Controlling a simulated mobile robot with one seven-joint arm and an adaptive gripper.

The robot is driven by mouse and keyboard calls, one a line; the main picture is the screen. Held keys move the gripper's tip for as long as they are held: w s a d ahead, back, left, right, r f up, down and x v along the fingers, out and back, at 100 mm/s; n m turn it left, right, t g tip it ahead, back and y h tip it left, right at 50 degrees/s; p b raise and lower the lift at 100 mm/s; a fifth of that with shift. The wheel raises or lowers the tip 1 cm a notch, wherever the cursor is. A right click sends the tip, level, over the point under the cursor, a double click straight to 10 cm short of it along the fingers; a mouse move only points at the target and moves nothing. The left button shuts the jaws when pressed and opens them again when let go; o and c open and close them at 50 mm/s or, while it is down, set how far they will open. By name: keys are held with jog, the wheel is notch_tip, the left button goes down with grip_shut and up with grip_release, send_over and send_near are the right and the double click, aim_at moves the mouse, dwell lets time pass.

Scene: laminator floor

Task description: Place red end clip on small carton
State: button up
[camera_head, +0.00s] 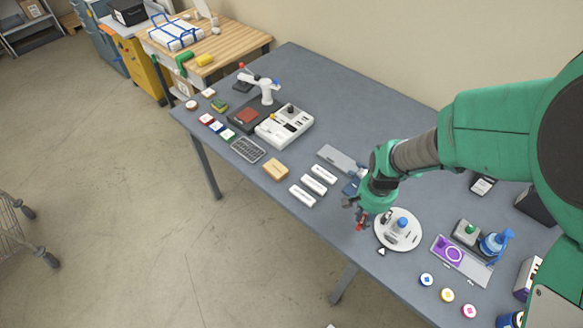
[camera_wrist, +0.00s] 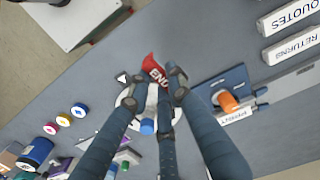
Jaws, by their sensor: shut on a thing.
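The red end clip (camera_wrist: 153,70), with "END" in white letters, is held between the fingertips of my gripper (camera_wrist: 158,90) in the wrist view. In the head view a little of its red (camera_head: 360,224) shows below my gripper (camera_head: 358,212), near the table's front edge, just left of a round white plate. A small tan box (camera_head: 275,168), which may be the small carton, lies on the table left of my gripper, beyond the white label blocks. Its details are too small to tell, and I cannot pick it out in the wrist view.
The round white plate (camera_head: 399,239) carries a blue knob. White label blocks (camera_head: 313,185) lie between the tan box and my gripper. A grey plate (camera_head: 340,158) lies behind them. Coloured round pieces (camera_head: 447,295) lie at the front right. Bare table shows around the tan box.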

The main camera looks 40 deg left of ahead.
jog(key=s+a+n, duration=0.1)
jog(key=s+a, duration=0.3)
jog(key=a, duration=0.8)
jog(key=s+a+n, duration=0.1)
jog(key=s+a, duration=0.2)
jog(key=a, duration=1)
jog(key=shift+s+a, duration=0.25)
jog(key=shift+s, duration=0.15)
jog(key=shift+a, duration=0.1)
jog(key=b, duration=0.1)
send_over(277, 167)
jog(key=shift+w+f, duration=0.1)
jog(key=shift+f, duration=0.55)
jog(key=shift+f+b, duration=0.4)
jog(key=shift+f, duration=1.35)
jog(key=shift+f, duration=0.15)
